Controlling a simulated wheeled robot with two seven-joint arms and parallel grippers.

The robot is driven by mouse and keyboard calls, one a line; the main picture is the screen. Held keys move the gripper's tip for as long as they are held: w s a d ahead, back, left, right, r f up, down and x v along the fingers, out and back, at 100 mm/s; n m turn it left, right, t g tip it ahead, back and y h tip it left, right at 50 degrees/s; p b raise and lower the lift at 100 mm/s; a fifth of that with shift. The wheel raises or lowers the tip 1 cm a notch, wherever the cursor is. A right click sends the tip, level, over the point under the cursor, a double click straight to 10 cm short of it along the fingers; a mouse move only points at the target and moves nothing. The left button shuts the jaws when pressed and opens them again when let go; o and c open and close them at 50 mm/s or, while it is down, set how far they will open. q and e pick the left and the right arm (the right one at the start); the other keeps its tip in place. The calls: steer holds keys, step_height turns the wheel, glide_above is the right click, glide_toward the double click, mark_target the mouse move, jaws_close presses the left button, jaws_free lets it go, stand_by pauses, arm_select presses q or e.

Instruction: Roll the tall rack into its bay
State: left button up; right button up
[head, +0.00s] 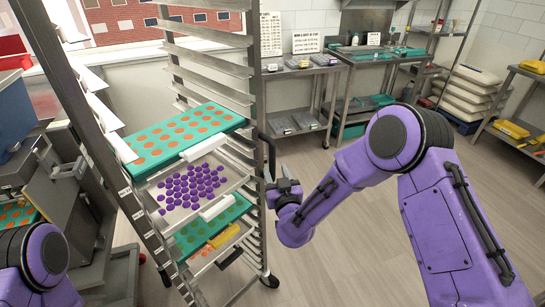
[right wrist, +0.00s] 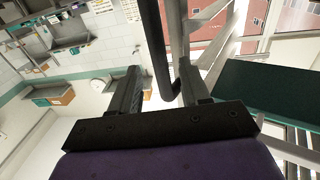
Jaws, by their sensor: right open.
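The tall rack (head: 256,75) is an upright metal frame on casters, left of centre in the head view. It holds teal trays (head: 185,138) of orange pieces and a metal tray (head: 190,188) of purple pieces. A dark handle (head: 270,152) is on its right side. My right gripper (head: 277,176) is open at the lower part of this handle. In the right wrist view the handle bar (right wrist: 158,50) lies between the two open fingers (right wrist: 161,82), with no clear grip on it. My left gripper is out of view; only part of that arm shows. I cannot make out the bay.
A steel table (head: 300,72) and a sink unit (head: 375,55) stand along the back wall. Shelving with yellow items (head: 512,128) is at the right. Grey machinery (head: 70,185) stands close left of the rack. The floor (head: 335,225) right of the rack is clear.

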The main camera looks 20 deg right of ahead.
mark_target(273, 165)
steer(key=w, duration=0.3)
steer(key=w+p, duration=0.1)
steer(key=w, duration=0.1)
steer(key=shift+w+d, duration=0.25)
steer(key=shift+w, duration=0.1)
jaws_close()
steer(key=shift+f, duration=0.1)
stand_by(0.9)
